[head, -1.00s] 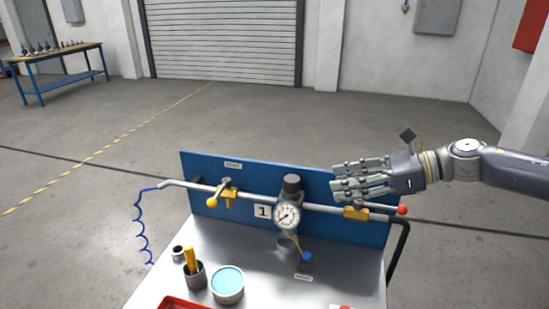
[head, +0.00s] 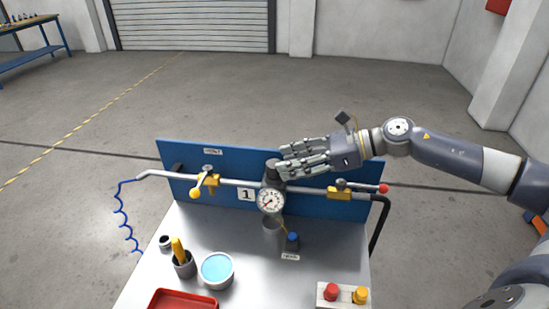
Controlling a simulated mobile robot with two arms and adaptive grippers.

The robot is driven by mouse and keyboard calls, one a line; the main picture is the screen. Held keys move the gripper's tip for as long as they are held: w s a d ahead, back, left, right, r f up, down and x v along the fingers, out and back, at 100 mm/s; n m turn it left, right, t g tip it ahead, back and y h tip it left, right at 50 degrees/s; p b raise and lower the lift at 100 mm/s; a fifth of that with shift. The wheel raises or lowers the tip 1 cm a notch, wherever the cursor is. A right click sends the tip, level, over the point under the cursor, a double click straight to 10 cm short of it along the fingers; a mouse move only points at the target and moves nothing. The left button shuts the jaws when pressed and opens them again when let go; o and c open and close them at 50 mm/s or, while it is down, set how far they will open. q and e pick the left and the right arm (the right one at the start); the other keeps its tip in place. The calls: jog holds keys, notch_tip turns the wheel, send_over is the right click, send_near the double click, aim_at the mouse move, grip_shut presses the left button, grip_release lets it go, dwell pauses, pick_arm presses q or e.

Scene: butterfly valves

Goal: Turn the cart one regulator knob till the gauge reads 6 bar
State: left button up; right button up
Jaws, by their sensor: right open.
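The regulator knob (head: 273,167) is a dark cap on top of the regulator, in the middle of the pipe on the cart. The round white gauge (head: 270,200) sits just below it; its needle is too small to read surely. A "1" label (head: 246,194) is left of the gauge. My right gripper (head: 281,160) is open, its fingers pointing left, with the fingertips at the knob's right side and partly over it. I cannot tell whether they touch it. My left gripper is not in view.
The blue back panel (head: 330,205) stands behind the pipe. Yellow valves (head: 205,181) and (head: 339,193) sit on either side.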

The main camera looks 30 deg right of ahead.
aim_at(274, 163)
jog(key=p+x, duration=0.1)
jog(key=x, duration=0.3)
jog(key=shift+r+p, duration=0.1)
jog(key=shift+p, duration=0.25)
jog(key=shift+w+a, duration=0.15)
jog(key=shift+a, duration=0.05)
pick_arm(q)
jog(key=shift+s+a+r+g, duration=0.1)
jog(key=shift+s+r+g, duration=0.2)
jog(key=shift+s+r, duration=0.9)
pick_arm(e)
jog(key=c, duration=0.8)
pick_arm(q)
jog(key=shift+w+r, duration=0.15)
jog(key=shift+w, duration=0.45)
